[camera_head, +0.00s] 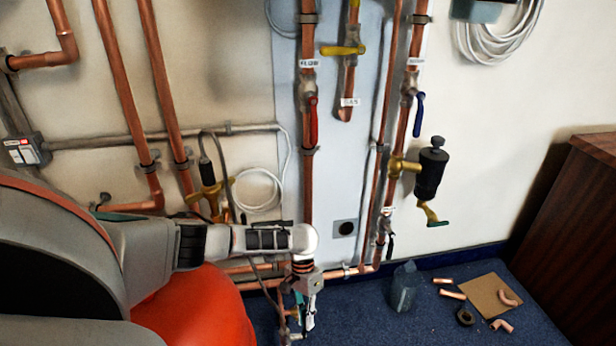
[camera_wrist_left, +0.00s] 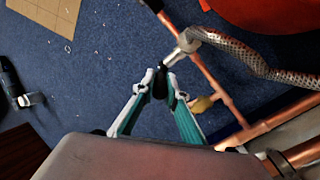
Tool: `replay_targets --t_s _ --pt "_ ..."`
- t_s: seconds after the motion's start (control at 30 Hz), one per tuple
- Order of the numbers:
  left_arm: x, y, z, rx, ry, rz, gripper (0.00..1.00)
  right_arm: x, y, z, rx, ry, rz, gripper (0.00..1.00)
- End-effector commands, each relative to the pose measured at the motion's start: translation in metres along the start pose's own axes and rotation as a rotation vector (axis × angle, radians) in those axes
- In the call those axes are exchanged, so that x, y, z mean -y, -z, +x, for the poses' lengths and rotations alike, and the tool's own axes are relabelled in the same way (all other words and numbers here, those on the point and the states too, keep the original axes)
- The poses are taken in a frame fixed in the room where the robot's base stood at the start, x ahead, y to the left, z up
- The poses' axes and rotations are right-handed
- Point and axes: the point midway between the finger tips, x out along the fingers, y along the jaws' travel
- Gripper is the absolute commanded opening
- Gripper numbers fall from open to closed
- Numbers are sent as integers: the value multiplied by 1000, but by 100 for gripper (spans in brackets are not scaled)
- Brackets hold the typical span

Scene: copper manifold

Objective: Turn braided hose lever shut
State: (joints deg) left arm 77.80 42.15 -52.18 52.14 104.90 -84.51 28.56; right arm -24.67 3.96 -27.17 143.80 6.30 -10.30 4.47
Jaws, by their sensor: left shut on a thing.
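My left gripper (camera_head: 306,308) reaches down to the low copper pipes near the floor in the head view. In the left wrist view its teal and white fingers (camera_wrist_left: 160,88) are shut on a small dark lever (camera_wrist_left: 160,80). The braided hose (camera_wrist_left: 240,52) runs from the upper right to a metal end fitting (camera_wrist_left: 182,46) just beyond the fingertips. The fingers hide most of the lever, so its exact angle is hard to tell. My right gripper is in neither view.
Copper pipes (camera_wrist_left: 212,75) run close beside the fingers, with a yellow part (camera_wrist_left: 200,104) near them. Higher up are a red lever (camera_head: 313,120) and a blue lever (camera_head: 418,115).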

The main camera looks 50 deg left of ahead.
Motion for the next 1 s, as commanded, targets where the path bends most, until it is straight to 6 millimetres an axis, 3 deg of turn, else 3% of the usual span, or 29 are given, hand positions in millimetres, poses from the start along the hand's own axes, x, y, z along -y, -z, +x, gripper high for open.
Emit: replay_targets --t_s 0.13,0.17,0.2,0.67,1.0 --pt "1 -3 2 6 3 2 0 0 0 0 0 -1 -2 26" --pt "1 -3 2 7 3 2 20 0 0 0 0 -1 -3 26" --pt "1 -3 2 7 3 1 30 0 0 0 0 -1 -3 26" --pt "-1 -2 -5 1 2 1 30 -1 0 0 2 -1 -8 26" --pt "-15 -14 -54 1 4 3 30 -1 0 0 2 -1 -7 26"
